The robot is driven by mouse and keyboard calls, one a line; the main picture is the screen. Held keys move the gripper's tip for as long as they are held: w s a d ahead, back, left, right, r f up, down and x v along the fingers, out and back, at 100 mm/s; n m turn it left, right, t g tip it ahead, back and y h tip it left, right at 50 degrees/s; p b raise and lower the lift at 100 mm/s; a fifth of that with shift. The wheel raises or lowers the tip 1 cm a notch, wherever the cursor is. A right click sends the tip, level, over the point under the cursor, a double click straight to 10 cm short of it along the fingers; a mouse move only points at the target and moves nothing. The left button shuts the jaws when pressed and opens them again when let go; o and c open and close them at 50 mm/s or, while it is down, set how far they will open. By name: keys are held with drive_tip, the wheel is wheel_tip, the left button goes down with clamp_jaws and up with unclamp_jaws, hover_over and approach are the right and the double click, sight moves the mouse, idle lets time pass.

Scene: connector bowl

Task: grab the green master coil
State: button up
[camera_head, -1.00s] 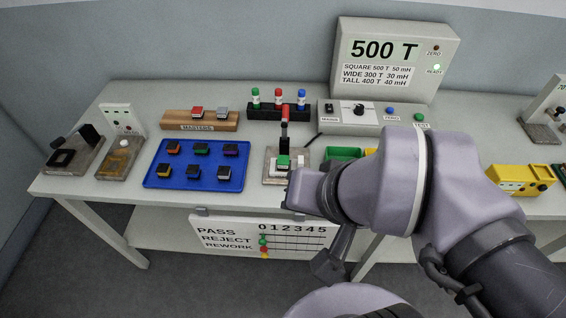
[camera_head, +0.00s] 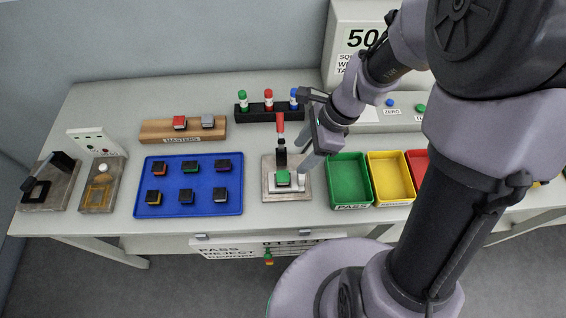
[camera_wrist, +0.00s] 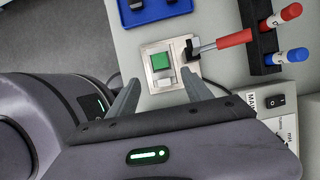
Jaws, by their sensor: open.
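The green master coil (camera_head: 283,178), a small block with a green top, sits in the test fixture (camera_head: 268,190), a pale plate with a red-handled toggle clamp (camera_head: 280,124). The clamp's handle stands up behind the coil. In the wrist view the green coil (camera_wrist: 160,62) lies just beyond and between my fingertips. My gripper (camera_wrist: 160,78) is open and empty there. In the head view my gripper (camera_head: 311,164) is just right of the coil, pointing down, with one finger partly hidden. Whether a fingertip touches the fixture I cannot tell.
A blue tray (camera_head: 189,205) with several coils is left of the fixture. Green (camera_head: 350,202) and yellow (camera_head: 392,198) bins stand close on its right. The wooden masters rack (camera_head: 154,134) and black marker holder (camera_head: 259,115) are behind. The clamp is a close obstacle.

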drive_tip(key=b, duration=0.2)
hover_over(284, 176)
drive_tip(key=d, duration=0.2)
wheel_tip(284, 176, down, 6)
drive_tip(key=shift+d+f, duration=0.1)
drive_tip(key=shift+f, duration=0.1)
drive_tip(key=b+x, duration=0.3)
drive_tip(key=x, duration=0.2)
drive_tip(key=shift+f+b, duration=0.3)
drive_tip(key=shift+f, duration=0.05)
drive_tip(key=shift+s+r, duration=0.1)
drive_tip(key=shift+r, duration=0.05)
clamp_jaws()
